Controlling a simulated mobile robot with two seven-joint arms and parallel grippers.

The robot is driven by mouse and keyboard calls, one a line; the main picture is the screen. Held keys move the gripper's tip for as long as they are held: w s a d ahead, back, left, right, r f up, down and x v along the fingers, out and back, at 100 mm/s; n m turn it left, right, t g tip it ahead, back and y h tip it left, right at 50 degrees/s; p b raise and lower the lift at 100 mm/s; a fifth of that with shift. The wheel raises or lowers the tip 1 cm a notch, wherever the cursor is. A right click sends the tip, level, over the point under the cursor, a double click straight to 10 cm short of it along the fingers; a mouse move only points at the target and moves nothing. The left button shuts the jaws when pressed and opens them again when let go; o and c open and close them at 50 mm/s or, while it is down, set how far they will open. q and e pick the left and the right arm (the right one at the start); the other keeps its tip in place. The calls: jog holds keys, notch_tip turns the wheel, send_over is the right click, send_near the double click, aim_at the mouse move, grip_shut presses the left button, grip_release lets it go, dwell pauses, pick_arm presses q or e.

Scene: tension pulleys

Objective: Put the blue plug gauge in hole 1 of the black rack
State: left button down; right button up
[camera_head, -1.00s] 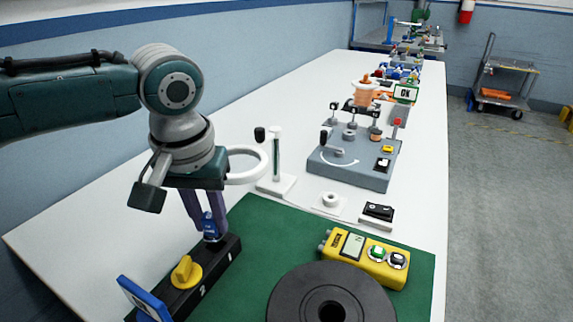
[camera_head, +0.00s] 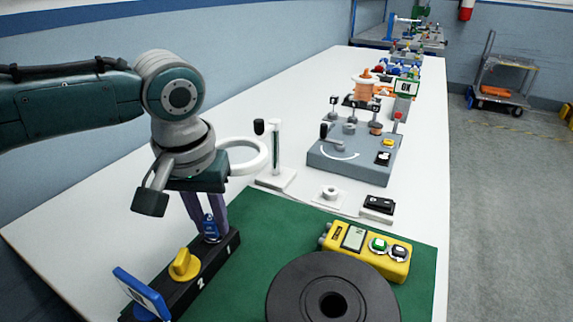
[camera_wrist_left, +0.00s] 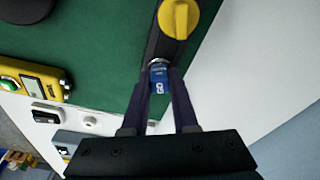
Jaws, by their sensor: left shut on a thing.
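The blue plug gauge (camera_head: 211,226) is upright at the far end of the black rack (camera_head: 211,277), next to the mark 1. My left gripper (camera_head: 206,212) is shut on it from above. In the left wrist view the blue gauge (camera_wrist_left: 159,78) sits between the two fingers, with its silvery end at the rack's end. I cannot tell how deep it sits in hole 1. A yellow-knobbed gauge (camera_head: 184,264) stands in the rack near the mark 2. A blue plate-like piece (camera_head: 142,292) is at the near end. My right gripper is not in view.
A black disc (camera_head: 332,292) and a yellow meter (camera_head: 366,252) lie on the green mat (camera_head: 262,222) right of the rack. A white ring stand (camera_head: 244,156) and a grey fixture (camera_head: 352,153) stand beyond. Bare mat lies between rack and disc.

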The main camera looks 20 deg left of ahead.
pick_arm(q)
jog(key=c, duration=0.6)
grip_release()
notch_tip(320, 180, up, 10)
jog(key=s+p, duration=0.1)
jog(key=shift+s+d+p, duration=0.2)
jog(key=shift+s+p, duration=0.05)
jog(key=shift+p, duration=0.05)
jog(key=shift+f, duration=0.1)
